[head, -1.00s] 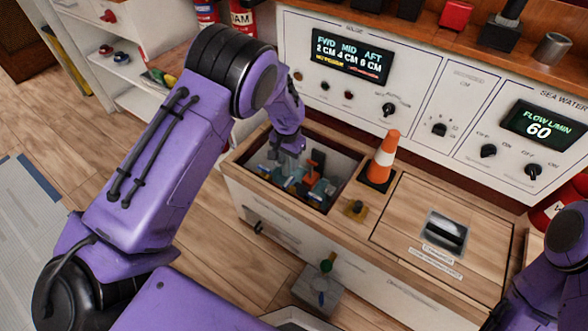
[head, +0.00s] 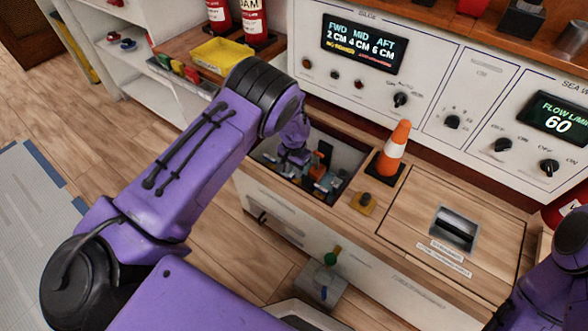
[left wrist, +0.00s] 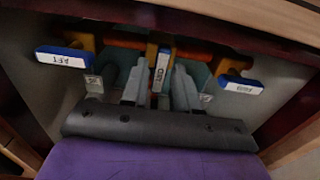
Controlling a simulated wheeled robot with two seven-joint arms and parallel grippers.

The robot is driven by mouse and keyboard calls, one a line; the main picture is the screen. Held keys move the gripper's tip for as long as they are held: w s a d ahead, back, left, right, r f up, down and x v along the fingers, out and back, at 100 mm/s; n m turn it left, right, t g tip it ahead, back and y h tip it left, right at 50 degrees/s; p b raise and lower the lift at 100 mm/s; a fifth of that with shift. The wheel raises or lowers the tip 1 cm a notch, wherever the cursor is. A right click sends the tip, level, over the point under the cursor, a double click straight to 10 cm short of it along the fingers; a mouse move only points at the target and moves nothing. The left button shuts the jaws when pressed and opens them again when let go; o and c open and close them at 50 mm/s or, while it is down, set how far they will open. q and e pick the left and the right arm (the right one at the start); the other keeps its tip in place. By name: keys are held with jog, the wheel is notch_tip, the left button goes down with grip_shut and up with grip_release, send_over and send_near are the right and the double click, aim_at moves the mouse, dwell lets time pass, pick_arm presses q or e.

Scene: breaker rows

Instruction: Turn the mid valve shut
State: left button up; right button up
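The mid valve has a blue handle with a white label (left wrist: 162,66), which stands lengthwise in the left wrist view. My left gripper (left wrist: 160,88) is open, with one finger on each side of this handle. Gaps seem to show between the fingers and the handle. The blue AFT handle (left wrist: 64,58) at left and another labelled blue handle (left wrist: 240,86) at right both lie crosswise. In the head view my left gripper (head: 297,155) reaches down into the open bilge box (head: 350,160), and the mid handle cannot be made out. My right gripper is out of view.
An orange and white cone (head: 394,150) stands right of the opening, beside a closed wooden hatch (head: 415,205). A panel display (head: 362,44) reads FWD 2 CM, MID 4 CM, AFT 6 CM. A yellow tray (head: 220,55) sits behind my left arm.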

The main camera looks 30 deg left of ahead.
pick_arm(q)
grip_shut()
jog(key=shift+r+n, duration=0.1)
jog(key=shift+n, duration=0.2)
jog(key=n+p, duration=0.1)
jog(key=n, duration=0.1)
jog(key=shift+n+p, duration=0.35)
jog(key=shift+n, duration=0.05)
jog(key=n+p, duration=0.1)
jog(key=n, duration=1.3)
jog(key=shift+p, duration=0.3)
jog(key=shift+n, duration=0.4)
